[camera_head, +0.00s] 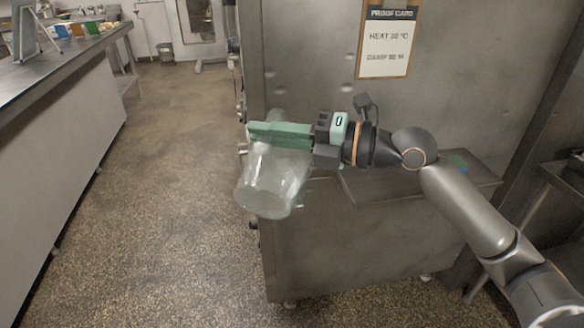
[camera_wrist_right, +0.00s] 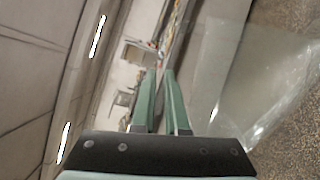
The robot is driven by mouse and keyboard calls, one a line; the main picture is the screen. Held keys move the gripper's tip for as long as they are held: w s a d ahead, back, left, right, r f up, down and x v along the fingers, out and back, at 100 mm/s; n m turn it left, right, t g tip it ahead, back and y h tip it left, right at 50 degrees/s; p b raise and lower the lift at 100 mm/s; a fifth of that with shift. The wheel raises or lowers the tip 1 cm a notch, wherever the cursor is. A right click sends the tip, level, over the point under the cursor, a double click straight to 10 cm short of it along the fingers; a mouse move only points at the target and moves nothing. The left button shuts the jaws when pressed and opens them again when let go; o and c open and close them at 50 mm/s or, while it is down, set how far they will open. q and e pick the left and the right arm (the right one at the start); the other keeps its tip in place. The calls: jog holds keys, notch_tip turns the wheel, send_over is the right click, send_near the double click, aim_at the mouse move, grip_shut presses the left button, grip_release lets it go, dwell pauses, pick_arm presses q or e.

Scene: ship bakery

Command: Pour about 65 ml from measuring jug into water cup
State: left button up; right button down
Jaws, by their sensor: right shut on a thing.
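The measuring jug (camera_head: 272,188) is a clear, see-through vessel. It hangs in the air in front of the steel cabinet, over the floor. My right gripper (camera_head: 280,134) has green fingers and is shut on the jug near its upper part. The jug's long axis leans slightly in the head view; I cannot tell its exact tilt or its liquid level. In the right wrist view the jug (camera_wrist_right: 265,85) shows as a clear wall right of the green fingers (camera_wrist_right: 160,100). I cannot make out the water cup in either view. My left gripper is out of view.
A steel cabinet (camera_head: 300,240) stands behind the jug, with a proof card (camera_head: 388,42) on it. A steel shelf (camera_head: 400,190) juts out below my right arm. A long counter (camera_head: 70,65) with small coloured items runs along the left. The floor (camera_head: 170,200) between is clear.

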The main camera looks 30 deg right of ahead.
jog(key=shift+w+d+r, duration=0.25)
jog(key=shift+w+d, duration=0.05)
dwell(1.0)
jog(key=shift+w+r+m, duration=0.1)
jog(key=shift+r+m, duration=0.1)
jog(key=shift+m, duration=0.2)
dwell(0.6)
